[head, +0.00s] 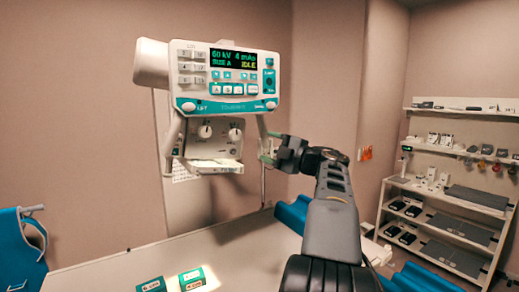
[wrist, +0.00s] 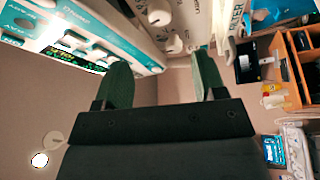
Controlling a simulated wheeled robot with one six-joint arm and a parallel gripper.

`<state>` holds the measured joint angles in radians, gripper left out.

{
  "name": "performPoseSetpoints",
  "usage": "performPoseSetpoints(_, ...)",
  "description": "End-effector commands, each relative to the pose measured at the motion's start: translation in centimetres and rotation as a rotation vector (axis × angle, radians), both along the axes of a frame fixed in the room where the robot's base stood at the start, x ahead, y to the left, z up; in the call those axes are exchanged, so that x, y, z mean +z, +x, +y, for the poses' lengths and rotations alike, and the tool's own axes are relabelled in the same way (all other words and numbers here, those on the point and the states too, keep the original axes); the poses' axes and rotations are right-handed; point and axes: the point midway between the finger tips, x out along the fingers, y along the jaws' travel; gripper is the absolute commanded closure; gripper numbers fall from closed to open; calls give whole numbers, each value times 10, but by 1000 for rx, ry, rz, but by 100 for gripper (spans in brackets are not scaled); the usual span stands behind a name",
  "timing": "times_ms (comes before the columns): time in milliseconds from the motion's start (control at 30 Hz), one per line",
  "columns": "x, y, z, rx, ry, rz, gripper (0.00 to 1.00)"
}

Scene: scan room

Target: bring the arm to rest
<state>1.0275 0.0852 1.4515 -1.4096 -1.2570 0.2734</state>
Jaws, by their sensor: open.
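My arm (head: 332,222) reaches up from the bottom of the head view, extended toward the x-ray unit. My gripper (head: 267,147) is at its far end, just right of the unit's lower part. In the wrist view my gripper (wrist: 160,72) shows two green fingertips spread apart, with nothing between them. The unit's control panel (head: 225,77) has a lit screen reading 60 kV, 4 mAs, SIZE A, IDLE. Below it is a white box with two knobs (head: 220,132). Whether a fingertip touches the unit cannot be told.
A blue chair (head: 22,248) is at left. A shelf rack (head: 455,190) with small devices and flat panels stands at right.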

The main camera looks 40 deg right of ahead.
Motion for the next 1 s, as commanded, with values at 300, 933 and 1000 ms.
performPoseSetpoints(300, -2, -11, -2, 0, 1, 0, 36)
performPoseSetpoints(933, 0, -8, -17, -88, 0, -12, 36)
performPoseSetpoints(1000, 1, -7, -38, -195, 37, -36, 36)
